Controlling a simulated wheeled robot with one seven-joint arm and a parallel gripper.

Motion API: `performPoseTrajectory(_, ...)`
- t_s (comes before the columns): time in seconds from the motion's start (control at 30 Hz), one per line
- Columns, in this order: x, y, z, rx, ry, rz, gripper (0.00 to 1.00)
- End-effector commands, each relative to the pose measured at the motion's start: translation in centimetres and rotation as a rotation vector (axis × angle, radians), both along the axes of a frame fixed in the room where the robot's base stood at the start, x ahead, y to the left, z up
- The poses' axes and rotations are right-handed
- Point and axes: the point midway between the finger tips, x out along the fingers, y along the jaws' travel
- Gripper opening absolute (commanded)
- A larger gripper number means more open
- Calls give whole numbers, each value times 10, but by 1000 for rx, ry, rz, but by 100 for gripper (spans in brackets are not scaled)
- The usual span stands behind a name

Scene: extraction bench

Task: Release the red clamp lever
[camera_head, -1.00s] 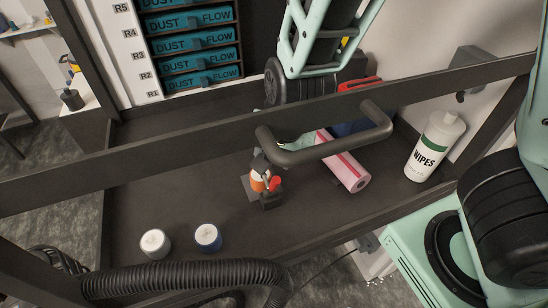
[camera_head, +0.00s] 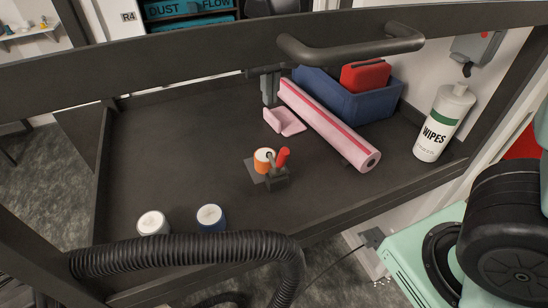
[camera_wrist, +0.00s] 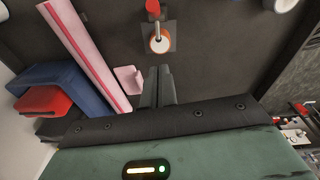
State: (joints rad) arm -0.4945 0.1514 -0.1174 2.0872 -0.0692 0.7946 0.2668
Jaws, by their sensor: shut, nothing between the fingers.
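The red clamp lever (camera_head: 283,157) stands tilted on a small dark clamp (camera_head: 277,181) near the middle of the bench. An orange jar with a white top (camera_head: 262,160) sits beside it at the clamp. In the wrist view the red lever tip (camera_wrist: 152,6) shows at the top edge, beyond the orange jar (camera_wrist: 160,43). My gripper (camera_head: 269,101) is shut and empty, fingers pointing down, behind the clamp and apart from the lever. Its closed fingers also show in the wrist view (camera_wrist: 158,72), short of the jar.
A pink roll (camera_head: 335,130) and a pink folded piece (camera_head: 284,122) lie near my gripper. A blue bin (camera_head: 365,107) with a red case (camera_head: 365,76) and a wipes bottle (camera_head: 441,125) stand right. Two white-topped jars stand front left. A dark bar with a handle (camera_head: 350,48) crosses above.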

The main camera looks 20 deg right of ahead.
Motion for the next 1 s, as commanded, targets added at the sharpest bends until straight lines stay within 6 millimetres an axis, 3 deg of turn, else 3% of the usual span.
performPoseTrajectory(0.13, 4, -8, 2, -32, 0, 28, 0)
performPoseTrajectory(0.27, 5, -8, -10, -34, 3, 30, 0)
performPoseTrajectory(0.7, 16, -12, -94, -33, 5, 28, 0)
performPoseTrajectory(0.8, -1, -15, -96, -32, 3, 29, 0)
performPoseTrajectory(1.0, -17, -19, -105, -31, 0, 28, 0)
